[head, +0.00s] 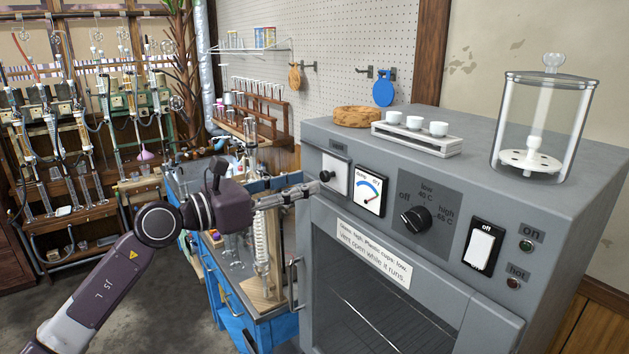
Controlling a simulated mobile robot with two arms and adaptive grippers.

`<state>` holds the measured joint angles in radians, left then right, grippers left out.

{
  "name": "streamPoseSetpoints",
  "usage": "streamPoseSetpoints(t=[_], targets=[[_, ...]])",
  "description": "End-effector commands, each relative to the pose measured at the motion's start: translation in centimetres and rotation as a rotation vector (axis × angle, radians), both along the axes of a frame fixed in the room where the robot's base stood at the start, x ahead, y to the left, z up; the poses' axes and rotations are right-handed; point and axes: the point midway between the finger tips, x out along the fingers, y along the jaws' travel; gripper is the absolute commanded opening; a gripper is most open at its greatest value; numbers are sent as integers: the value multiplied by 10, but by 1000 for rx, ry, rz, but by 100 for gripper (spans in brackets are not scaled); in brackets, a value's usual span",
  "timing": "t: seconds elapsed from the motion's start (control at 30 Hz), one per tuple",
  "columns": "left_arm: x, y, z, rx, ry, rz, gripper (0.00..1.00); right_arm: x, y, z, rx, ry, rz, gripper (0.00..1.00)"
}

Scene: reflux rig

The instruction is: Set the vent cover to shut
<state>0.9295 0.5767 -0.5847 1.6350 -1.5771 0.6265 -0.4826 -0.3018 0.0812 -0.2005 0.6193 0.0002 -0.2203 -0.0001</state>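The vent cover (336,174) is a pale plate with a small dark knob (325,175), at the upper left of the grey oven's front (400,262). A small label above it is too small to read. I cannot tell whether the cover is open or shut. My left gripper (314,188) reaches in from the left, its fingers close together in one narrow tip. The tip is just left of and below the knob; whether it touches the plate is unclear. Nothing shows between the fingers. My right gripper is not in view.
To the right on the panel are a dial gauge (369,192), a heat knob (415,218) and a rocker switch (479,249). A rack of white cups (417,138), a cork ring (358,117) and a glass jar (543,125) stand on top. Glassware on a blue bench is behind my gripper.

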Motion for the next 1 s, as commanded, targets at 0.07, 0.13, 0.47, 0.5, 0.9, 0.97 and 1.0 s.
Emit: streamPoseSetpoints(t=[0.07, 0.13, 0.47, 0.5, 0.9, 0.97, 1.0], targets=[[-11, 16, -2, 5, 1, 2, 35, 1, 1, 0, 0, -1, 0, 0], [-20, 27, -2, 4, 3, 1, 35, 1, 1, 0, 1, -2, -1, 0], [-43, 56, -1, 3, 2, -3, 35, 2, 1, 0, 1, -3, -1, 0], [-44, 57, -1, 3, 2, -3, 35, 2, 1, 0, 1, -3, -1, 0], [-35, 60, -15, -69, 68, 4, 35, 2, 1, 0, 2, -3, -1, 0], [-24, 65, -33, -163, 156, 17, 35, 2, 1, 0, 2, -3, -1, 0], [-14, 71, -51, -252, 235, 33, 35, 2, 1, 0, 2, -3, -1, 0]])
